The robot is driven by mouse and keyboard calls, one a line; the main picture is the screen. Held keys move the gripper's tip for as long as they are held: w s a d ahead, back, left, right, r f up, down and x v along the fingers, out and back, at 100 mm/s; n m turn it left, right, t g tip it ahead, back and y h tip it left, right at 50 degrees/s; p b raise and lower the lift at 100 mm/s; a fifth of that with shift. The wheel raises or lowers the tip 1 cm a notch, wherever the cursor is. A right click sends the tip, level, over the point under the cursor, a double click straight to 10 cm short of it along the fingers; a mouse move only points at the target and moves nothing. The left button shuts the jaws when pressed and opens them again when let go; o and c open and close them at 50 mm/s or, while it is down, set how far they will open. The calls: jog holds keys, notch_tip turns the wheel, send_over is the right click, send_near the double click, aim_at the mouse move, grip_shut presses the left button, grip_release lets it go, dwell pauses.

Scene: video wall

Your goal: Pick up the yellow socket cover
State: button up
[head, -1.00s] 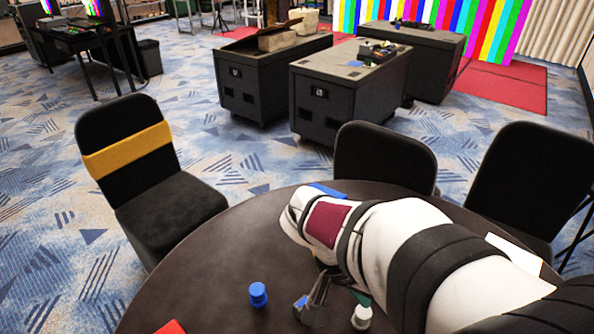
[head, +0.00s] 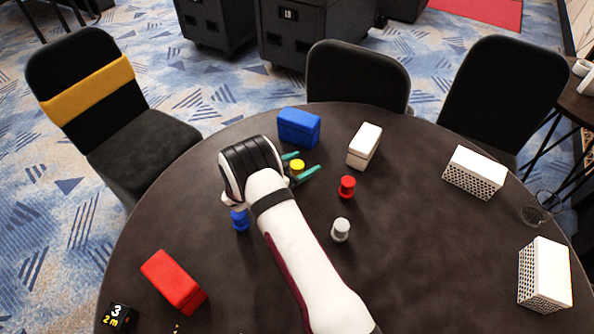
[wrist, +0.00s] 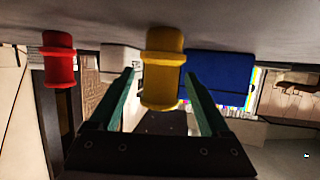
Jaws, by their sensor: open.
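The yellow socket cover (head: 297,165) stands on the dark round table, partly hidden by my gripper in the head view. My gripper (head: 304,163) is open, with its green fingers on either side of the cover. In the wrist view the yellow cover (wrist: 162,75) appears upside down between the two open fingers (wrist: 160,85), with a gap visible on each side. No contact with the fingers shows.
A red cover (head: 347,187), a white cover (head: 341,230) and a blue cover (head: 239,220) stand nearby. A blue box (head: 299,128), a white box (head: 364,146) and a red box (head: 174,282) also sit on the table. Perforated white boxes (head: 474,173) stand at right.

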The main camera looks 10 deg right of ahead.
jog(key=shift+w+d+f, duration=0.15)
jog(key=shift+w+d, duration=0.1)
jog(key=shift+d, duration=0.15)
grip_shut()
